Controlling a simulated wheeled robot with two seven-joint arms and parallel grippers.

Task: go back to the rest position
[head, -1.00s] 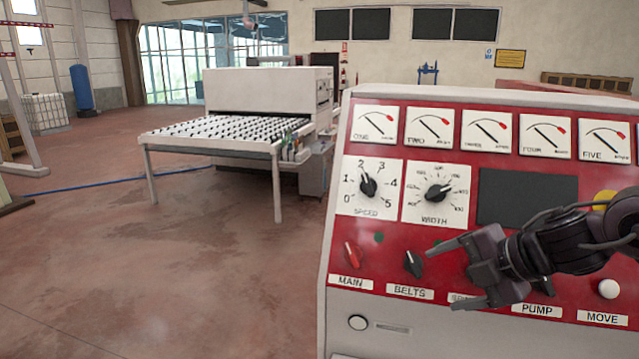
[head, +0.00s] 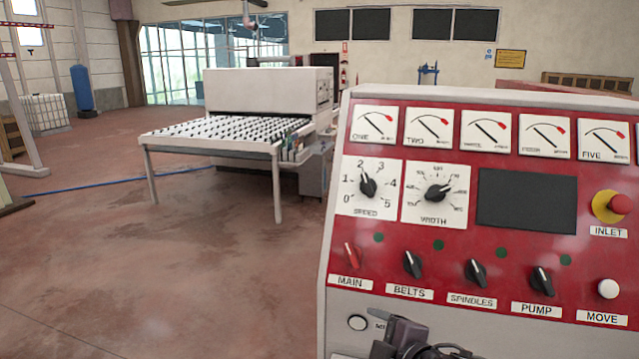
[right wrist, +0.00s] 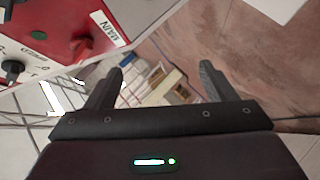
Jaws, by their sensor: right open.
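My right gripper (right wrist: 160,85) is open and empty in the right wrist view, with its two dark fingers apart. In the head view a dark part of my right arm shows at the bottom edge, below the control panel (head: 400,236). The red panel carries the MAIN (head: 351,256), BELTS (head: 412,264), SPINDLES (head: 475,272) and PUMP (head: 541,281) switches, and the white MOVE button (head: 608,289). A corner of the panel also shows at the upper left of the right wrist view (right wrist: 95,12). The left gripper is not in view.
The panel cabinet fills the right of the head view. A yellow and red INLET button (head: 611,206) sits at its right. A machine with a white roller table (head: 215,131) stands behind to the left. The floor (head: 170,270) at the left is open.

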